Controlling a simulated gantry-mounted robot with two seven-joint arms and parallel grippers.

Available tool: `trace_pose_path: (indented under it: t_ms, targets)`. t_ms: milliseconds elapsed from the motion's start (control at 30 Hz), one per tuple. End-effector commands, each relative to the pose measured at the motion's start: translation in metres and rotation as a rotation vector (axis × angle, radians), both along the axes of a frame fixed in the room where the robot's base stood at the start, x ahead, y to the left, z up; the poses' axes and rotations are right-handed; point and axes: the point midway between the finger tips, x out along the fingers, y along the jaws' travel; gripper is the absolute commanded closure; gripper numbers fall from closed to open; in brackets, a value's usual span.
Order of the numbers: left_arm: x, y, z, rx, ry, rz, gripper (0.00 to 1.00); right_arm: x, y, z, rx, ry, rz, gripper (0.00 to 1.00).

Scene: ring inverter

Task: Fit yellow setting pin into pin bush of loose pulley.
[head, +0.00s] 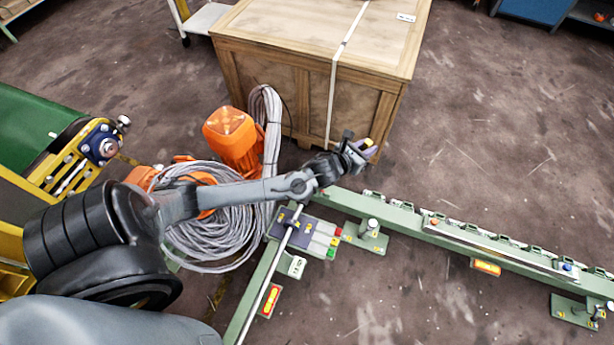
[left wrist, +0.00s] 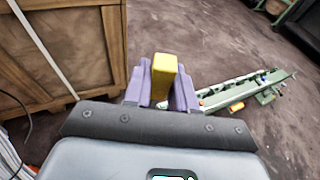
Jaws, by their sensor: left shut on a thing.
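My left gripper (head: 363,148) is held out near the front right edge of the wooden crate, above the floor. In the left wrist view its two purple fingers (left wrist: 163,84) are shut on a yellow block-like piece (left wrist: 164,68), which looks like the yellow setting pin. The piece sticks out past the fingertips, and its lower part is hidden between them. My right gripper is not in view.
A strapped wooden crate (head: 290,80) stands behind my left arm. An orange motor (head: 232,135) and coiled grey cable (head: 215,235) lie beside it. A green rail (head: 470,238) runs right, with a control box (head: 305,235) at its left end. A yellow-framed conveyor (head: 75,165) stands left.

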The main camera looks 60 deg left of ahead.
Motion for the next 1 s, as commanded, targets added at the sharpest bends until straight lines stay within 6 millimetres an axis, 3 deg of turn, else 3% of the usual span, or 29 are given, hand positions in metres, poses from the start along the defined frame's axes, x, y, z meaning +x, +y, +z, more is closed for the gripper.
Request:
trace_pose_path:
  t_ms: [33,200,400,500,733,1000]
  targets:
    - [-0.003,0.016,-0.038,0.0,0.005,0.044,1.0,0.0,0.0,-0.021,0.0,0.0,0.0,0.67]
    - [-0.02,0.07,-0.121,0.002,0.004,0.187,1.0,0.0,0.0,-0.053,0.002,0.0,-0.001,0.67]
    - [-0.053,0.122,-0.202,0.001,0.003,0.327,1.0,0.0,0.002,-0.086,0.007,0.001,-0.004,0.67]
    - [-0.07,0.142,-0.232,0.002,0.002,0.381,1.0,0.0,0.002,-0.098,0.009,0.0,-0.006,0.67]
    - [-0.098,0.168,-0.271,0.001,0.0,0.451,1.0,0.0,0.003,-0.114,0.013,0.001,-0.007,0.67]
    - [-0.106,0.175,-0.279,-0.001,-0.003,0.47,1.0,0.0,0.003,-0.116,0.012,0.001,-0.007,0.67]
